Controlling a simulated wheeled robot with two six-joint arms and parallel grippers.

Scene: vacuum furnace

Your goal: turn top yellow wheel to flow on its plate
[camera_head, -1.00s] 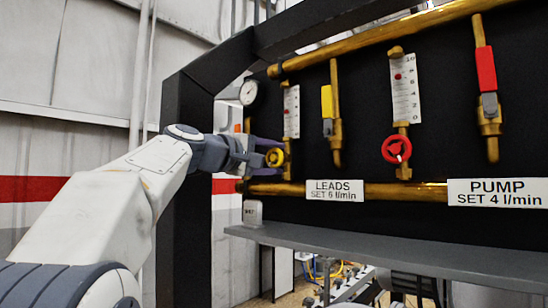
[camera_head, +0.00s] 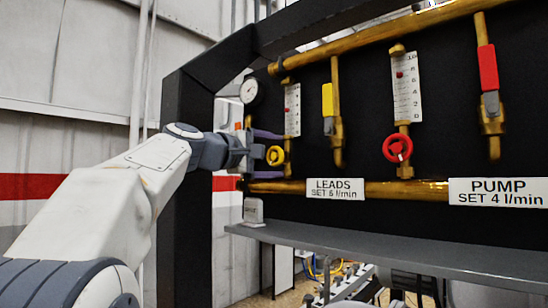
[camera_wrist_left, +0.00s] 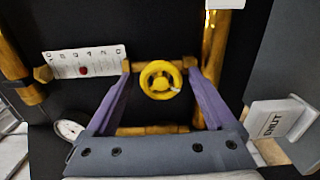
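The top yellow wheel (camera_head: 275,156) is a small round handwheel on the brass pipe under the left flow scale (camera_head: 292,110), which has a red ball in it. In the left wrist view the wheel (camera_wrist_left: 160,80) sits between the two purple fingers, with dark gaps on both sides. My left gripper (camera_head: 268,155) is open around the wheel, one finger above and one below in the head view. The plate (camera_head: 335,189) reads LEADS, SET 6 l/min, to the wheel's lower right. My right gripper is not in view.
A red wheel (camera_head: 397,148), a yellow lever (camera_head: 327,100) and a red lever (camera_head: 487,68) are farther right. A PUMP plate (camera_head: 498,192) hangs at right. A grey ledge (camera_head: 400,256) runs below the panel; a small SHUT block (camera_wrist_left: 275,122) is beside the gripper.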

